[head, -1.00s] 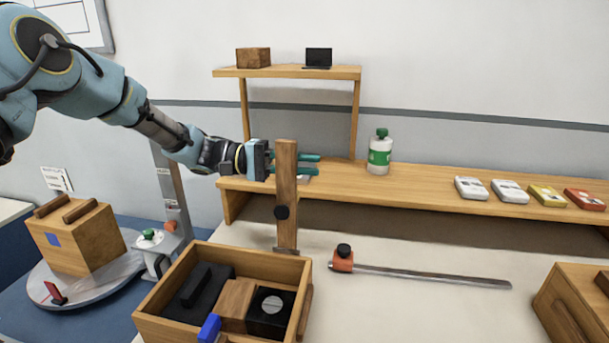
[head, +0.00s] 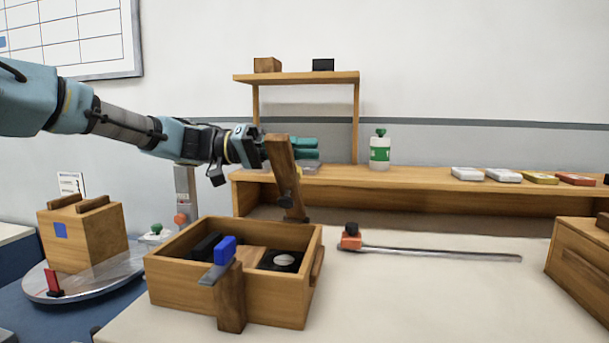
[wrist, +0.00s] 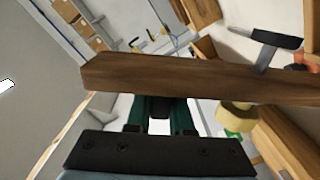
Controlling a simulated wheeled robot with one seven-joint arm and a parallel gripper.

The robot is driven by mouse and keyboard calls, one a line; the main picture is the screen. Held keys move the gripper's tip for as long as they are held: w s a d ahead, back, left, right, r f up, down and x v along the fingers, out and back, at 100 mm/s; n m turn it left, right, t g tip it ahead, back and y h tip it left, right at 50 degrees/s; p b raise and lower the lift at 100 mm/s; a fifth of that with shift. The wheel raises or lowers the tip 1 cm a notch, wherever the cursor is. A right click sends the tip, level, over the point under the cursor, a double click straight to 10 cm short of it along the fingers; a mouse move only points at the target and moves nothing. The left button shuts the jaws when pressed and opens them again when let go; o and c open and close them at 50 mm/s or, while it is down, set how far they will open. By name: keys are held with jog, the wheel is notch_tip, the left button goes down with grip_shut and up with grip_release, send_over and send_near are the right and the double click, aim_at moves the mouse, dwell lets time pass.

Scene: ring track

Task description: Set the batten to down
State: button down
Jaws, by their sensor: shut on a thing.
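The wooden batten (head: 283,170) stands behind the wooden box and leans, its top tilted to the left and its foot at a small dark bracket (head: 292,218) on the white table. My gripper (head: 304,148) is at the batten's upper part, its green fingers showing to the right of the wood. It is shut on the batten. In the wrist view the batten (wrist: 190,80) crosses the picture just beyond the fingers, which it partly hides.
The open wooden box (head: 165,285) with dark blocks stands in front of the batten. A flat bar with an orange end (head: 430,252) lies to the right. A shelf (head: 420,178) with a green-capped bottle (head: 380,150) is behind. A turntable (head: 95,285) with a wooden crate is at left.

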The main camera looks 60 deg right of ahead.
jog(key=s+a+f+m+b, duration=0.2)
jog(key=a+f+m+b, duration=0.4)
jog(key=b, duration=0.9)
jog(key=shift+a+f+b, duration=0.35)
jog(key=shift+a+b, duration=0.05)
jog(key=shift+a, duration=0.05)
jog(key=shift+s, duration=0.1)
jog(key=c, duration=0.8)
grip_release()
jog(key=p+v, duration=0.1)
jog(key=v, duration=0.9)
jog(key=shift+w+a, duration=0.15)
jog(key=shift+w, duration=0.25)
